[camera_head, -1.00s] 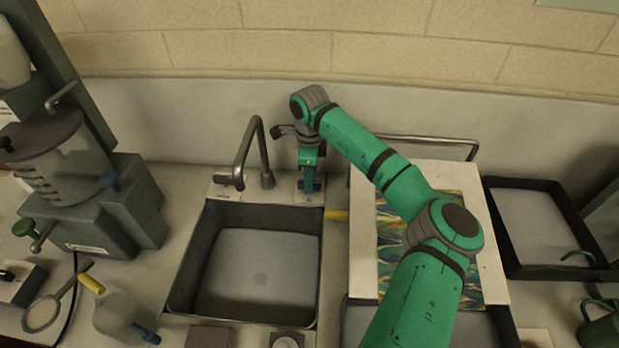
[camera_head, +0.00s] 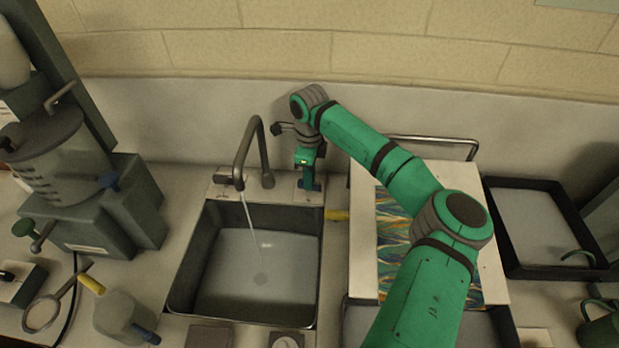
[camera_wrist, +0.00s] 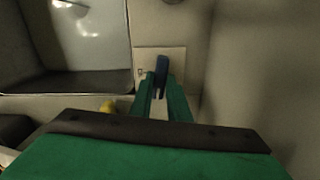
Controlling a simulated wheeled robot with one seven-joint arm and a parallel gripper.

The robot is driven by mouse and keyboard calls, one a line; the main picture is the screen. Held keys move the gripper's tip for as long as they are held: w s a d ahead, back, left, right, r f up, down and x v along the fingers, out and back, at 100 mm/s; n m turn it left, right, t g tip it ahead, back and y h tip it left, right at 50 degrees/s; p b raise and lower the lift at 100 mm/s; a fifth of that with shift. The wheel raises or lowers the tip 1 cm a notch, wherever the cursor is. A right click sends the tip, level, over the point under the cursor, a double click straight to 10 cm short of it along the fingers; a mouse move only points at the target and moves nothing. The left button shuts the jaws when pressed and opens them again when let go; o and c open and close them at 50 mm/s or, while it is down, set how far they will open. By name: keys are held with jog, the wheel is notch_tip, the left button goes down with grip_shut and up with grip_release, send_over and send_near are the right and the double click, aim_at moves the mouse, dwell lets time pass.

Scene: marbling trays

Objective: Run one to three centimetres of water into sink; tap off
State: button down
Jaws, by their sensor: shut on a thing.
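The sink (camera_head: 186,262) is a dark grey rectangular basin, and its floor shows from above. The tap (camera_head: 241,160) is a grey bent spout behind it, with a thin stream of water (camera_head: 252,222) falling into the basin. Depth in the basin cannot be judged. My gripper (camera_head: 308,184) is right of the tap, behind the sink's back right corner. In the wrist view it is shut on a blue lever (camera_wrist: 161,66) on a pale plate (camera_wrist: 148,60). The basin (camera_wrist: 122,75) shows at upper left there.
A white board with a marbled sheet (camera_head: 362,262) and a dark tray (camera_head: 497,232) lie further right. A grey machine (camera_head: 130,215) and a magnifier-like ring (camera_head: 30,318) stand left.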

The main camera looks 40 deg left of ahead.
jog(key=c, duration=1.7)
grip_release()
notch_tip(320, 180, up, 11)
jog(key=shift+f, duration=0.1)
